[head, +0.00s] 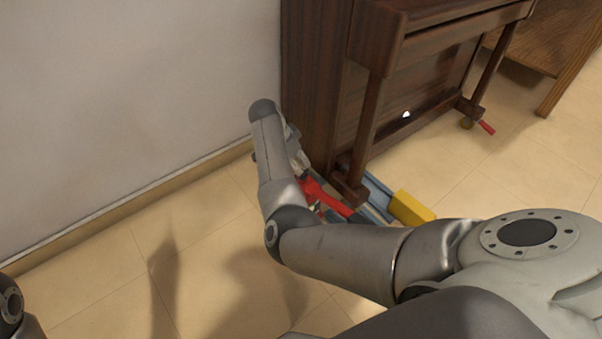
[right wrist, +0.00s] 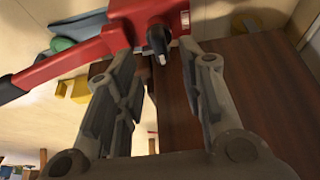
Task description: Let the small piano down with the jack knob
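The dark brown small piano (head: 400,95) stands against the wall in the head view; its side panel (right wrist: 250,95) fills the right of the right wrist view. A red jack (head: 322,193) is at the piano's near lower corner, partly hidden by my right arm. In the right wrist view the red jack (right wrist: 75,62) has a long dark-ended handle and a dark knob (right wrist: 158,40). My right gripper (right wrist: 165,62) is open, its two fingers apart with the knob just beyond and between the tips. It seems not to touch the knob. My left gripper is out of view.
A yellow block (head: 411,208) and a blue-grey piece (head: 378,190) lie by the piano's near leg. A red-handled part (head: 486,127) is at the far leg. A wooden table (head: 545,50) stands at upper right. Tiled floor (head: 110,285) is clear at left.

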